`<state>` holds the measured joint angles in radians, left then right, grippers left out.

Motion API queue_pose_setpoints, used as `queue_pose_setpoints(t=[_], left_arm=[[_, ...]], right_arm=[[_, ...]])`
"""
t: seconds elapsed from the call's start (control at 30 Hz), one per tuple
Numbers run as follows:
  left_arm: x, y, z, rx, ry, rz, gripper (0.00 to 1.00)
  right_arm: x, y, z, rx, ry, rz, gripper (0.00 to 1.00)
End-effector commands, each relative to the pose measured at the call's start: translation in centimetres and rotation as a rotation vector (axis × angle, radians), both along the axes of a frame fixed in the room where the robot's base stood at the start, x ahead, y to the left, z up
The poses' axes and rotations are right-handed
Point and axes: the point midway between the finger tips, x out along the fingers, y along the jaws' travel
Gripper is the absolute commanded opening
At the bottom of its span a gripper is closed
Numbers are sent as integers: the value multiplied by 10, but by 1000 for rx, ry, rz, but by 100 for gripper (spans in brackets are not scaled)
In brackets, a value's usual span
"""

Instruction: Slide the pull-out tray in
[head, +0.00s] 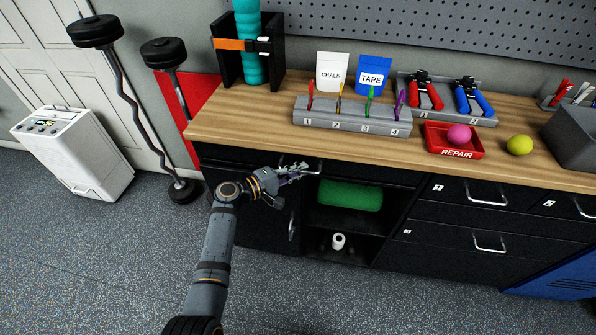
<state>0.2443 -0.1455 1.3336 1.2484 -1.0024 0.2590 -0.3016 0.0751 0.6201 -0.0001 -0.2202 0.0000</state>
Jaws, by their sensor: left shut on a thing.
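The pull-out tray (372,173) seems to be the dark front just under the wooden worktop, above the open shelf bay. Its metal handle (315,172) shows at its left part. I cannot tell how far out the tray stands. My left gripper (299,171) is at this handle and shut on it, with the arm reaching up from below. The fingers partly hide the handle. My right gripper is not in view.
The worktop (240,125) carries a numbered grey rack (350,122), a red repair tray (431,142) and balls. A green roll (350,195) lies in the open bay below. Drawers with handles (488,198) are at right.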

Motion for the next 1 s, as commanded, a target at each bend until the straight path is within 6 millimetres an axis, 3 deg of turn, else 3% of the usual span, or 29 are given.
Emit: queue_pose_setpoints(t=[0.03, 0.07, 0.13, 0.53, 1.0], left_arm=[[3, 1, 3, -1, -8, 7, 0], [3, 1, 4, -1, -8, 7, 11], [3, 1, 4, -1, -8, 7, 20], [-2, 8, 3, 1, -6, 6, 20], [-54, 92, 17, 3, -7, 5, 20]], right_arm=[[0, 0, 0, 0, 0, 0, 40], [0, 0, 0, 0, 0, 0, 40], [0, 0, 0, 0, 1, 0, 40], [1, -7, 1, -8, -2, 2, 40], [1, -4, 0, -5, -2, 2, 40]])
